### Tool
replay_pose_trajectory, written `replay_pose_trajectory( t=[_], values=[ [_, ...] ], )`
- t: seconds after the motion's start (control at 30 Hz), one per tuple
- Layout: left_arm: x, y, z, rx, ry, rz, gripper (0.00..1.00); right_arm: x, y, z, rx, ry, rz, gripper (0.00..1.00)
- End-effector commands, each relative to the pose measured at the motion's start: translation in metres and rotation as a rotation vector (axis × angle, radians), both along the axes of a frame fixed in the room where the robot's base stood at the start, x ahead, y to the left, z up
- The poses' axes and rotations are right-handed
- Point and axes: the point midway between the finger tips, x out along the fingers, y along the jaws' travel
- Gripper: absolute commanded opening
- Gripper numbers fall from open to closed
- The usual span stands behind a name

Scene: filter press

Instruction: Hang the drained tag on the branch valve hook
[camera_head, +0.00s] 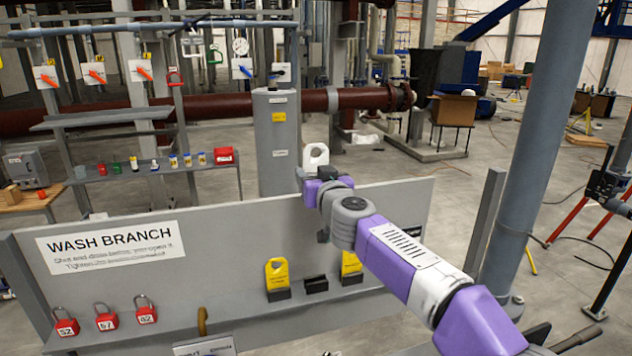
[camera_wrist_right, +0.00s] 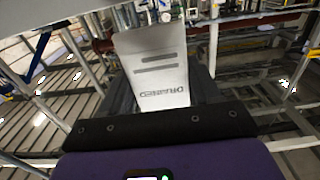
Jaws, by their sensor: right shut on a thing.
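My right gripper (camera_head: 315,172) is shut on the drained tag (camera_head: 316,156), a white tag with a hole near its top. It holds the tag upright above the top edge of the grey WASH BRANCH board (camera_head: 215,235). The right wrist view shows the tag (camera_wrist_right: 158,72) between the dark fingers, with DRAINED reading upside down. I cannot tell which fitting is the branch valve hook. Small red (camera_head: 175,78) and green (camera_head: 214,55) loops show near the pipes at the back left. My left gripper is not in view.
Valves with orange handles (camera_head: 97,75) hang on white plates at the back left. A grey post (camera_head: 277,140) stands behind the tag. Red padlocks (camera_head: 66,322) and yellow tags (camera_head: 277,272) are on the board. A thick grey-blue column (camera_head: 540,130) stands at right.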

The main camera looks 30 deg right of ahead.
Motion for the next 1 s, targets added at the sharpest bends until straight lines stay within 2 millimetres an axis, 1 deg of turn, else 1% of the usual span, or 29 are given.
replay_pose_trajectory(
  t=[0.6,1.0],
  values=[
    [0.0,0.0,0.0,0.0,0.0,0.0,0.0,0.0,0.0,0.032,0.001,-0.001,0.002,0.33],
    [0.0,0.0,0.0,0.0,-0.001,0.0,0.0,0.0,0.0,0.034,0.0,-0.001,0.002,0.33]
  ],
)
